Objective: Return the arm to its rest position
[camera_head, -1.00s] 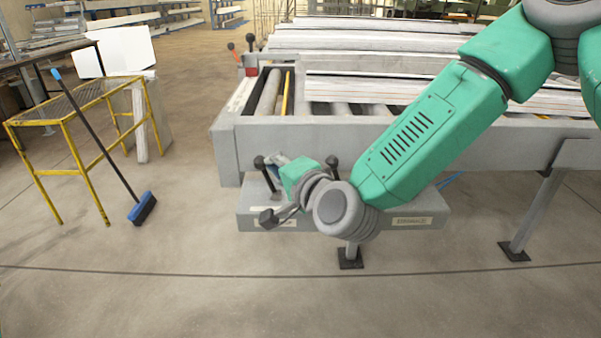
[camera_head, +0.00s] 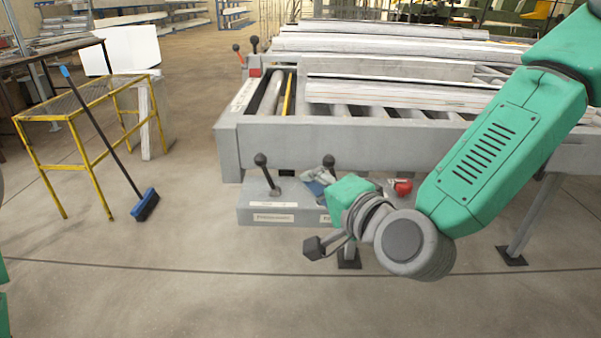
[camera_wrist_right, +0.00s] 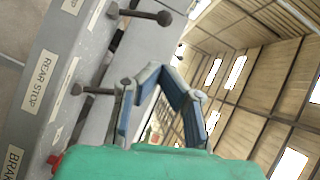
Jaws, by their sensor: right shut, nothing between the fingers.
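My right arm comes in from the right in the head view, bent at the grey wrist joint. My right gripper (camera_head: 316,178), with a green body and blue-grey fingers, is in front of the bench's control box (camera_head: 290,214), close to its right lever (camera_head: 328,162). The wrist view shows the fingers (camera_wrist_right: 163,74) closed together with nothing between them. The left lever (camera_head: 263,172) is upright and apart from the gripper. My arm hides the box's right part. Only bits of my left arm show at the left edge; its gripper is out of view.
The clamp bench (camera_head: 350,140) carries long profiles (camera_head: 390,68) on rollers. A red knob (camera_head: 402,187) shows beside my wrist. A yellow-framed stand (camera_head: 90,95) with a blue broom (camera_head: 145,205) leaning on it is at left. The floor (camera_head: 200,290) in front is clear.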

